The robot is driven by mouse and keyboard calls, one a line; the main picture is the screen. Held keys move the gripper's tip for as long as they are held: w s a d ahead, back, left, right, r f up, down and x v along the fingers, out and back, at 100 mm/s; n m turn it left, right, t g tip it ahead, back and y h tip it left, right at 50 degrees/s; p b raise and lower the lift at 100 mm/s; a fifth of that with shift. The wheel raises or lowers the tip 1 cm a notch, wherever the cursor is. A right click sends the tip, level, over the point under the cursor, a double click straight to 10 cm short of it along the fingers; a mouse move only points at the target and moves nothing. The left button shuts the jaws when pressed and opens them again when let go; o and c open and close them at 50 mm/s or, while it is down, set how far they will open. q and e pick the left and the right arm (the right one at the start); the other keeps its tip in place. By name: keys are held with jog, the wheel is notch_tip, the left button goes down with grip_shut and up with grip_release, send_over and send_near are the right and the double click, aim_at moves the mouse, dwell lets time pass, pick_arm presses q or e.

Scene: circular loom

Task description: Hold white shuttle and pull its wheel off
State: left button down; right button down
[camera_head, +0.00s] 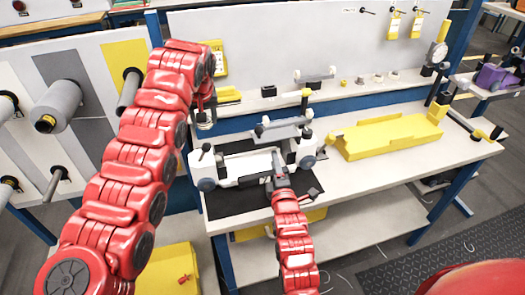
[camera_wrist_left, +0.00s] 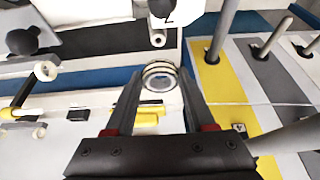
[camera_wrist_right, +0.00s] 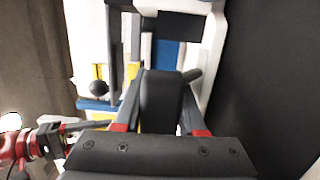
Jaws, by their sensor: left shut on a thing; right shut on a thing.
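My right gripper (camera_head: 278,178) is shut on a dark grip part at the shuttle's near side; this dark part (camera_wrist_right: 160,98) fills the jaws in the right wrist view. My left gripper (camera_head: 206,106) is above the bench, behind the shuttle's left end and apart from it. It is shut on a round, ring-shaped wheel, seen between its fingertips in the left wrist view (camera_wrist_left: 160,76).
A yellow tray (camera_head: 385,136) stands on the bench to the right. A back shelf (camera_head: 350,90) holds small parts. A panel with spool pegs (camera_head: 60,100) stands at the left. A yellow bin (camera_head: 170,270) is below.

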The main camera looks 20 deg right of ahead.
dwell(0.4)
jog(key=shift+c, duration=2)
grip_release()
jog(key=shift+s, duration=0.1)
